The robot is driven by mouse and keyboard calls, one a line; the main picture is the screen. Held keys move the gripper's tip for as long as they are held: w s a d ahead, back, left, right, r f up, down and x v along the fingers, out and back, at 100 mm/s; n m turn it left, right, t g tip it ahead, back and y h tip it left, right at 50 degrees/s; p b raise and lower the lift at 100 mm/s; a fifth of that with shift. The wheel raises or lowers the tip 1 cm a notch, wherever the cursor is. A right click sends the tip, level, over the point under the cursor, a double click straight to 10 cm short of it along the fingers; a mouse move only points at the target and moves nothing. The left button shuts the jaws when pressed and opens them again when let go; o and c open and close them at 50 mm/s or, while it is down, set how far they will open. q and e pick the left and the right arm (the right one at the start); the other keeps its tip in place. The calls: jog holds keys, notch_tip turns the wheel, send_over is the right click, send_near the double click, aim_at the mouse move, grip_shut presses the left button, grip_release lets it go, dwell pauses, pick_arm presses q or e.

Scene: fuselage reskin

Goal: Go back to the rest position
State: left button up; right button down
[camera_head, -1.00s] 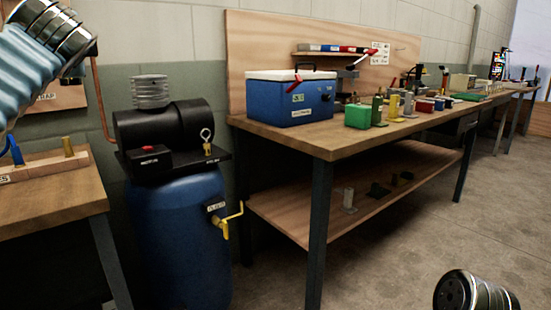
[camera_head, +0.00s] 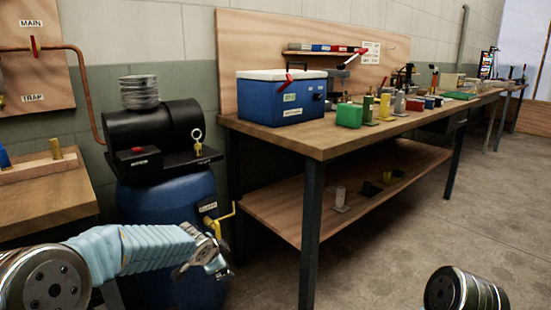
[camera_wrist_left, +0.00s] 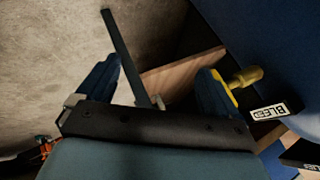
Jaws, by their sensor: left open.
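My left arm comes in from the lower left, and my left gripper (camera_head: 212,260) is low in front of the blue drum (camera_head: 165,215). In the left wrist view the fingers of my left gripper (camera_wrist_left: 160,72) are spread apart with nothing held between them. The yellow valve handle (camera_head: 226,218) on the drum is just above the gripper in the head view. In the wrist view the yellow handle (camera_wrist_left: 245,77) shows beside the right finger, near the "BLEED" label (camera_wrist_left: 275,112); I cannot tell whether they touch. My right gripper is out of view.
The black motor unit (camera_head: 155,137) sits on the drum. A smaller bench (camera_head: 45,200) is at left. The floor (camera_head: 440,235) at right is clear.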

pick_arm(q)
jog(key=s+d+f+n+g+h, duration=0.1)
jog(key=s+f+n, duration=0.1)
jog(key=s+f, duration=0.35)
jog(key=s+d+f+n+g+h, duration=0.1)
jog(key=s+d+f+g, duration=0.1)
jog(key=f, duration=0.7)
jog(key=s+f+n+g, duration=0.1)
jog(key=s+f+n, duration=0.2)
jog(key=s, duration=0.6)
jog(key=s+f+n+g, duration=0.1)
jog(key=s+f+n, duration=0.3)
jog(key=s+f, duration=0.4)
jog(key=s+d+f+n+g, duration=0.1)
jog(key=s+f+n, duration=0.3)
jog(key=s, duration=0.6)
notch_tip(320, 180, down, 2)
jog(key=shift+f+g+h, duration=0.15)
jog(key=shift+g+h, duration=0.25)
jog(key=shift+g, duration=0.1)
